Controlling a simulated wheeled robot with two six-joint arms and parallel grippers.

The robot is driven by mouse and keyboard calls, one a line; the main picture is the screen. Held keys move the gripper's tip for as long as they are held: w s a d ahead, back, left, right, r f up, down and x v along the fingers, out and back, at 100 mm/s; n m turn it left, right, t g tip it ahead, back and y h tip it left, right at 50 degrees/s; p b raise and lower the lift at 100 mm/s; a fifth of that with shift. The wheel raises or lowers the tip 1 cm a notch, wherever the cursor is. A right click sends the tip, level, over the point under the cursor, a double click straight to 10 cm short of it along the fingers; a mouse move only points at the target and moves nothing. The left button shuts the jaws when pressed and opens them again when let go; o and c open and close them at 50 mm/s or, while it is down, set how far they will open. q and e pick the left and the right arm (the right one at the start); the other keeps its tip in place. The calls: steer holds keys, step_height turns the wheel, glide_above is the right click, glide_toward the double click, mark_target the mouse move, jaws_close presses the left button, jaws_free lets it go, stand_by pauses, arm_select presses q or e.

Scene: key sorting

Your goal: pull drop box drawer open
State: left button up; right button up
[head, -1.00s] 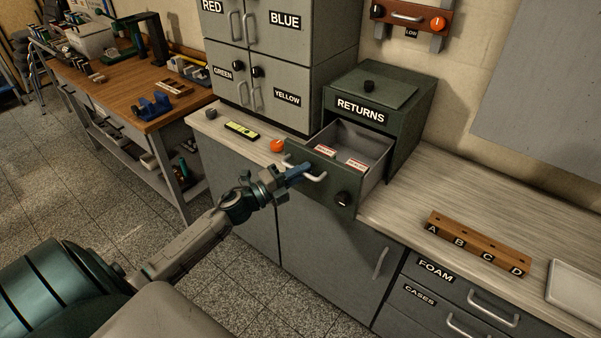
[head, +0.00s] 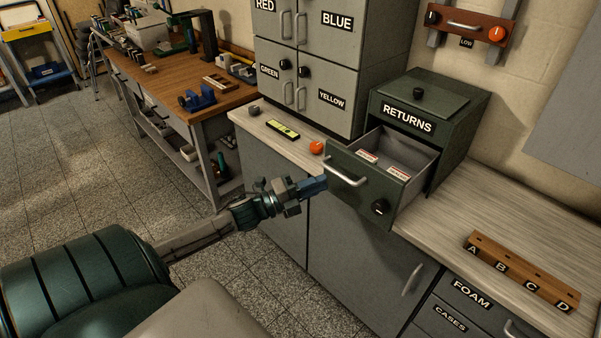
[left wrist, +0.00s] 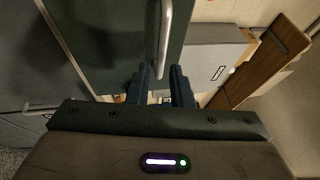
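The dark green RETURNS drop box (head: 447,117) stands on the counter. Its drawer (head: 362,188) is pulled out toward me, and two small red-and-white tags (head: 398,172) lie inside. The drawer's pale bar handle (head: 346,173) is on its front, beside a black knob. My left gripper (head: 316,186) is in front of and left of the drawer, clear of the handle. In the left wrist view its two blue fingers (left wrist: 160,88) are apart with nothing between them, and the handle (left wrist: 164,38) lies beyond their tips. My right gripper is not in view.
An orange knob-like object (head: 316,147) and a yellow-green device (head: 283,130) lie on the counter left of the drawer. A wooden A-B-C-D block (head: 525,268) sits at the right. Grey cabinets (head: 315,60) stand behind.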

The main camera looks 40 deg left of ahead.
arm_select(q)
steer(key=p+v, duration=0.1)
steer(key=v, duration=0.3)
steer(key=shift+s+a, duration=0.1)
steer(key=shift+s, duration=0.1)
stand_by(0.5)
